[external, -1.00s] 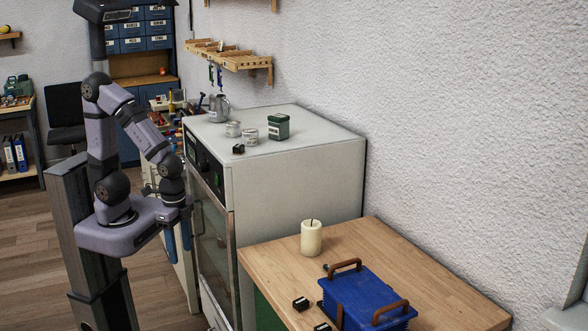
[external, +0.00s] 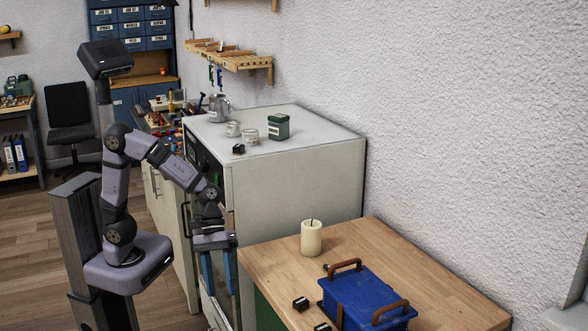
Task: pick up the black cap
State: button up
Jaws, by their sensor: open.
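Three small black pieces are in view, and I cannot tell which is the black cap. One black piece (external: 300,304) lies on the wooden table left of the blue box. A second black piece (external: 322,327) is at the bottom edge, partly cut off. A third black piece (external: 238,149) sits on the grey cabinet top near its front edge. My gripper (external: 219,272) points down with its blue fingers apart, empty, in front of the cabinet and left of the table. It is apart from all three pieces.
A blue box (external: 365,302) with brown handles and a cream candle (external: 311,238) stand on the wooden table (external: 440,290). The grey cabinet (external: 300,190) rises behind my gripper and carries a green tin (external: 279,127), white cups and a metal jug (external: 219,107).

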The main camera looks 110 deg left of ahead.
jog(key=w+a+f+n+t+h+b, duration=0.1)
jog(key=w+a+n+t+h+b, duration=0.2)
jog(key=w+n+b, duration=0.6)
jog(key=n+t+y+b, duration=0.1)
jog(key=n+t+b, duration=0.1)
jog(key=n+t, duration=0.2)
send_near(301, 300)
jog(key=shift+d+f, duration=0.35)
jog(key=shift+f, duration=0.4)
jog(key=shift+w+a+r+n+t, duration=0.25)
jog(key=shift+r+n+t, duration=0.05)
jog(key=shift+n+t, duration=0.1)
jog(key=shift+d+x, duration=0.25)
jog(key=shift+x, duration=3.4)
jog(key=shift+s, duration=0.15)
jog(key=c, duration=1.1)
